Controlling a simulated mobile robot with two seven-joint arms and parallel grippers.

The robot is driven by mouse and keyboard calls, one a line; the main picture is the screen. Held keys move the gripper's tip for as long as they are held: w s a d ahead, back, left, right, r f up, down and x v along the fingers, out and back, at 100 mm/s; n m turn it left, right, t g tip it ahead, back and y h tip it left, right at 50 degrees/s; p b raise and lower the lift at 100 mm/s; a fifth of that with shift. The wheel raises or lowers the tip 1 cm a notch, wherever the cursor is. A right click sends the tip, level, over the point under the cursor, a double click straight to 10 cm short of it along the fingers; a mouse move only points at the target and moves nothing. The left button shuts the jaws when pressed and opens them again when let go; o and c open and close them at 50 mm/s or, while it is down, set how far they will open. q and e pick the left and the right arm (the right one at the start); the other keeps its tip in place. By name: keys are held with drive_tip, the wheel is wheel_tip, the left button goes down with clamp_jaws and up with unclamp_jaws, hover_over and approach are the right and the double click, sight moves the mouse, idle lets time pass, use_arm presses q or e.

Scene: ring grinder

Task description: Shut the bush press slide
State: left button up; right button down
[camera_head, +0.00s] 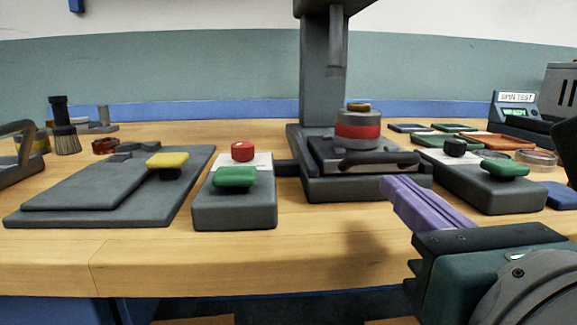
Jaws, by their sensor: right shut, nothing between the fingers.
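The bush press (322,85) stands at the middle of the bench, with a grey column and a ram hanging from its top. Its dark slide (325,150) lies on the base in front of the column, with a black bar handle (380,158) along the front. A grey and red ring stack (358,130) with a brass top sits on the slide, below the ram with a clear gap. My right gripper (386,184) has purple fingers, shut and empty, just in front of the press base and below the handle. Whether it touches the base cannot be told. My left gripper is not in view.
Left of the press are a button box (235,207) with red and green buttons and a grey plate (85,190) with a yellow knob. Right of it is another button box (490,187), with trays (497,141) behind. The bench front edge is clear.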

drive_tip(key=w, duration=0.5)
drive_tip(key=shift+w+a+b, duration=0.1)
drive_tip(key=shift+w+b, duration=0.1)
drive_tip(key=shift+b, duration=0.2)
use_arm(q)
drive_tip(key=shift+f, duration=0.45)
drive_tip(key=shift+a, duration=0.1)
use_arm(e)
drive_tip(key=shift+w, duration=0.15)
